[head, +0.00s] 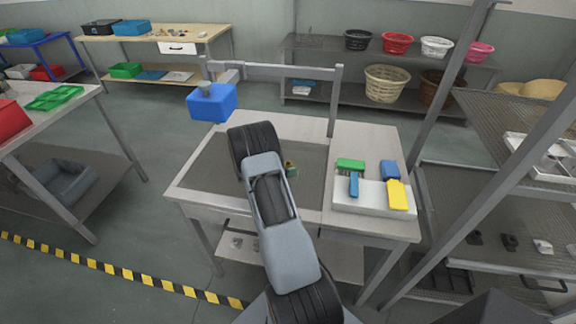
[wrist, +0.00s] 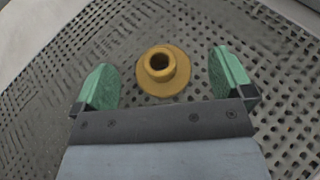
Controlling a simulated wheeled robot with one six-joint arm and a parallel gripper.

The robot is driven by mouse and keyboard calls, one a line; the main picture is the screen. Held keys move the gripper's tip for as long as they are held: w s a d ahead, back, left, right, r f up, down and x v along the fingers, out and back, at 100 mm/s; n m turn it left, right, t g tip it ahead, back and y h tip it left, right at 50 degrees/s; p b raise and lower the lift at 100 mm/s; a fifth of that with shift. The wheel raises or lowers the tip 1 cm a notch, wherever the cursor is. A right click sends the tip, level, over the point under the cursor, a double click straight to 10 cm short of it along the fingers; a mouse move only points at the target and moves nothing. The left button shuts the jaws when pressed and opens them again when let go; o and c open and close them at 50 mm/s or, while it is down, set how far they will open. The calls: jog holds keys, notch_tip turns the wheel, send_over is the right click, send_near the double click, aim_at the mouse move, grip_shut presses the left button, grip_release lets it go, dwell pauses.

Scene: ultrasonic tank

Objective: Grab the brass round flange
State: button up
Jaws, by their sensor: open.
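The brass round flange (wrist: 163,71) shows in the wrist view, a yellow-brown disc with a raised round collar and a dark hole in its middle. It rests on a grey perforated surface. My gripper (wrist: 163,75) is open, its green left and right fingers standing on either side of the flange with a gap at each side; neither visibly touches it. In the head view my arm reaches over the tank (head: 222,165) in the worktable and covers much of it. A small brass-coloured bit beside the arm is too small and hidden to name.
A white tray (head: 345,204) with green, blue and yellow items stands on the table's right side. A blue box (head: 212,102) hangs from a grey frame at the table's back left. Metal shelving (head: 500,190) stands close at right. A pale rim shows in the wrist view's corners.

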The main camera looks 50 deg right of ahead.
jog(key=shift+x, duration=0.85)
jog(key=shift+c, duration=0.5)
jog(key=c, duration=1.1)
jog(key=shift+r, duration=0.15)
jog(key=shift+c, duration=0.2)
